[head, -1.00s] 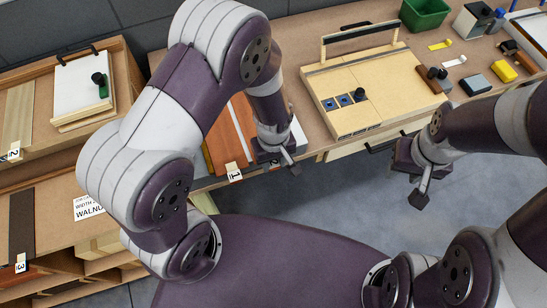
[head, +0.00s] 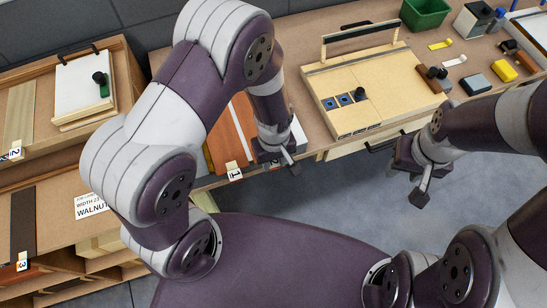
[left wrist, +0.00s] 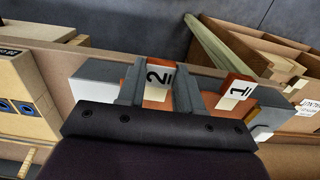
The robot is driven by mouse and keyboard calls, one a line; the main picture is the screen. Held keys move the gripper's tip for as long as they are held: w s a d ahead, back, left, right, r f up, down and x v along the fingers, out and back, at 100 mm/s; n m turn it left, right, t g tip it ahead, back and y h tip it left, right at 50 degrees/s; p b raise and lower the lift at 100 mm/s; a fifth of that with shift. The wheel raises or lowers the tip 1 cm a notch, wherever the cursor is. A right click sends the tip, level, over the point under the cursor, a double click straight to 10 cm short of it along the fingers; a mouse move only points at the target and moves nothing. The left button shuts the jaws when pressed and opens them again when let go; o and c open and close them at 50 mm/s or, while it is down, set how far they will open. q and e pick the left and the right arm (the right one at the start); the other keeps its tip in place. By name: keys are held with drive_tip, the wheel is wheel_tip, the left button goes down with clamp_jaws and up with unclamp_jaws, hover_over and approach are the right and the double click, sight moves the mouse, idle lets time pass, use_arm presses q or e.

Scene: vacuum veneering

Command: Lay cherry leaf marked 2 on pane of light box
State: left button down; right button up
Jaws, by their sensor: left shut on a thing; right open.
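My left gripper (left wrist: 158,92) is shut on the cherry leaf marked 2, by the end with its white tag (left wrist: 158,76). In the head view my left gripper (head: 286,163) is at the bench's front edge and hides most of this leaf. The reddish leaf marked 1 (head: 234,145) lies beside it on the left; its tag also shows in the left wrist view (left wrist: 237,90). A white and grey flat box, seemingly the light box (head: 299,136), shows partly beside my left gripper. Whether leaf 2 touches the pane is hidden. My right gripper (head: 419,190) is open and empty, in front of the bench.
A pale wooden press board (head: 375,85) with a handle bar stands right of the leaves. A green bin (head: 425,13) and small blocks lie farther right. Shelves at left hold a pale leaf tagged 2 (head: 18,115) and a dark leaf tagged 3 (head: 22,220).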

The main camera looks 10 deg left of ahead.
use_arm(q)
drive_tip(key=c, duration=0.7)
unclamp_jaws()
drive_tip(key=shift+o, duration=0.2)
wheel_tip(320, 180, up, 13)
drive_tip(key=b, duration=0.1)
drive_tip(key=shift+f, duration=0.15)
drive_tip(key=s+a+r+m+t, duration=0.1)
drive_tip(key=s+a+m, duration=0.2)
drive_tip(key=a+m, duration=0.4)
drive_tip(key=shift+a+r, duration=0.15)
drive_tip(key=shift+a, duration=0.75)
